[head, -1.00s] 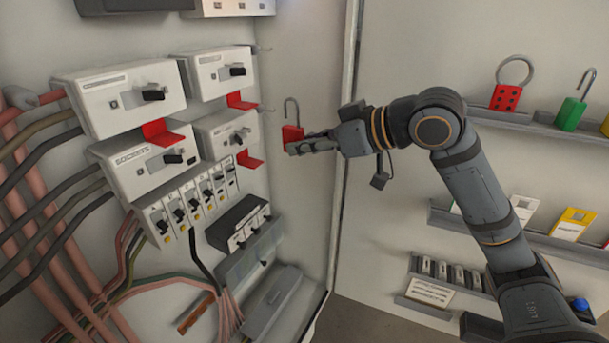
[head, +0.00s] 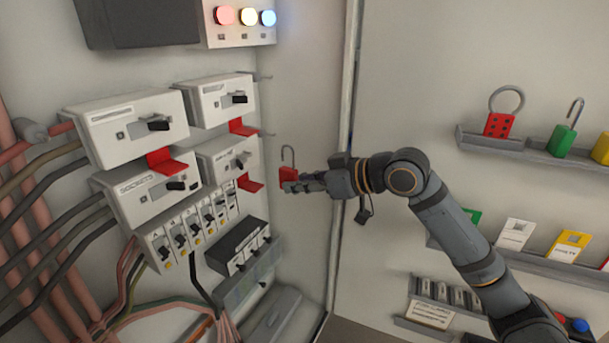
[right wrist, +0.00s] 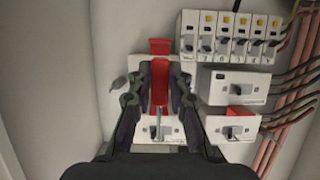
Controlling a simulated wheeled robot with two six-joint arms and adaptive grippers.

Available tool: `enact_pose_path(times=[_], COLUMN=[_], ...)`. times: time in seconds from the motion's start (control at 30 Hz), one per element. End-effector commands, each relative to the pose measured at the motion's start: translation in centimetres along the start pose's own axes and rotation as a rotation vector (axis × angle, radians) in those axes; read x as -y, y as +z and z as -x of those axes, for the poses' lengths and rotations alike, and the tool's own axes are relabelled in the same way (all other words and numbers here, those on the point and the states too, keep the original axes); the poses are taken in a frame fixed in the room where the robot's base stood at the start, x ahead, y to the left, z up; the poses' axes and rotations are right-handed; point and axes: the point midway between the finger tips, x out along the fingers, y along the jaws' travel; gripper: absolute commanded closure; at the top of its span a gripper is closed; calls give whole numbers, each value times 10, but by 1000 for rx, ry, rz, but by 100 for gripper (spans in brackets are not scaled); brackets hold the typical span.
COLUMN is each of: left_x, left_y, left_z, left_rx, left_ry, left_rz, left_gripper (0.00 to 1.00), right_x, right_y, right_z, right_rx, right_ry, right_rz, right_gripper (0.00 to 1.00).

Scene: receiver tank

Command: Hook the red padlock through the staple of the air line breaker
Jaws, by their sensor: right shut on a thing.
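The red padlock (head: 288,174) is upright, its grey shackle standing open at the top. My right gripper (head: 290,186) is shut on its body; in the right wrist view the padlock (right wrist: 159,85) lies between the fingers. The gripper is to the right of the lower right breaker (head: 228,158), whose red staple (head: 249,185) sticks out below its switch. The padlock appears apart from this staple. Other white breakers (head: 133,128) carry similar red staples. I cannot read which label names the air line. In the right wrist view a breaker and red staple (right wrist: 160,46) show behind the padlock. My left gripper is not in view.
A row of small breakers (head: 195,225) and a dark block (head: 238,246) sit below. The cabinet's side wall (head: 305,120) is right of the breakers. Cables run at left.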

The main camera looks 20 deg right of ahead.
Motion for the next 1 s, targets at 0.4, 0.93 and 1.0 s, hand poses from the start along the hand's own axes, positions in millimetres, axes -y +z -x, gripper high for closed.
enact_pose_path(times=[0.4, 0.93, 1.0], left_x=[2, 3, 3], left_y=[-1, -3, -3], left_z=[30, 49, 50], left_rx=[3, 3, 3], left_ry=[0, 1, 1], left_rz=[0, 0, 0], left_gripper=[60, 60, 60], right_x=[0, 0, 0], right_y=[-13, -25, -25], right_z=[-32, -66, -68], right_rx=[-4, 0, 0], right_ry=[-2, -1, -1], right_rz=[-4, -2, -1], right_gripper=[100, 100, 100])
